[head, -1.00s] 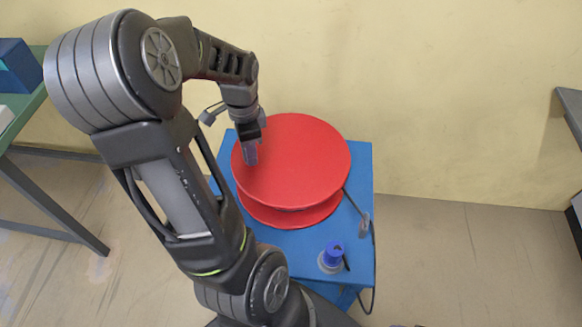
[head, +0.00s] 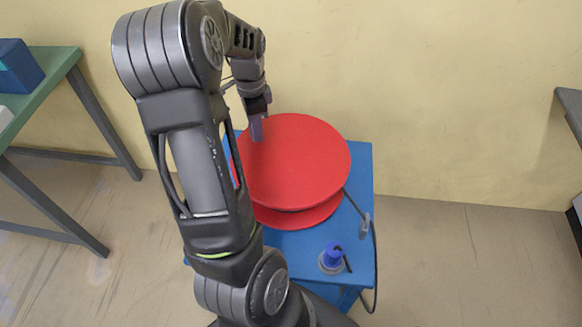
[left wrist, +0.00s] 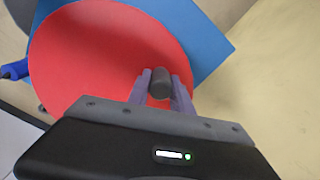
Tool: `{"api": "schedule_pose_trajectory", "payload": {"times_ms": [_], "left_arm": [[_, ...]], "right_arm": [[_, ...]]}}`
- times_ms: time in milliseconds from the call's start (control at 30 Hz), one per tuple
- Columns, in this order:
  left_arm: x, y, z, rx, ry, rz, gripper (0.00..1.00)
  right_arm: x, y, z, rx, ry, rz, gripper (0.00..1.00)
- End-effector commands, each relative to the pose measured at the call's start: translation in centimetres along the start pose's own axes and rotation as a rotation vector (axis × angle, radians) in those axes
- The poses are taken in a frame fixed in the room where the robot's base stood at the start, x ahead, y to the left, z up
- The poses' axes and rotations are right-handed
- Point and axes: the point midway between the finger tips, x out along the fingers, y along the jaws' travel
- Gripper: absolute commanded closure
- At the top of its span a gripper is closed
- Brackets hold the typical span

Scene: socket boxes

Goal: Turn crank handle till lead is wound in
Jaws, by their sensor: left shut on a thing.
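A large red reel (head: 297,165) stands on a blue stand (head: 357,160) in the head view. In the left wrist view the reel's red top disc (left wrist: 90,60) fills the upper left. My left gripper (head: 258,132) is over the far left rim of the disc. In the left wrist view its fingers (left wrist: 160,84) are shut on a dark grey crank handle (left wrist: 159,84). In the head view the handle is hidden by the fingers. A dark lead (head: 355,203) runs from the reel's right side down past a grey plug-like piece (head: 365,226). My right gripper is not seen.
A blue knob on a grey base (head: 332,259) sits at the stand's front right corner. A green table (head: 50,90) with a blue box (head: 18,66) is at the left. A dark table edge (head: 572,112) is at the far right. Floor right of the stand is clear.

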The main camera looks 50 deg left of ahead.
Motion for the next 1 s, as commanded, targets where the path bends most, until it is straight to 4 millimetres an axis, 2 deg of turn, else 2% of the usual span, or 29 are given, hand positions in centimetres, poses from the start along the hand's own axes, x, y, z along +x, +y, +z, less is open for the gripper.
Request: {"api": "schedule_pose_trajectory", "payload": {"times_ms": [467, 800, 1000], "left_arm": [[-0.1, -0.8, -0.4, -0.004, -0.003, -0.006, 0.96], [-0.1, -2.4, -5.4, -0.001, -0.002, -0.005, 0.96], [-0.1, -2.9, -6.7, -0.004, 0.0, -0.006, 0.96]], "right_arm": [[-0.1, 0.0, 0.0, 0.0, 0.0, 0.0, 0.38], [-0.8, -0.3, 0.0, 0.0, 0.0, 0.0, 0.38], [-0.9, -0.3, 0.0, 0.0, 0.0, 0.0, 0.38]]}}
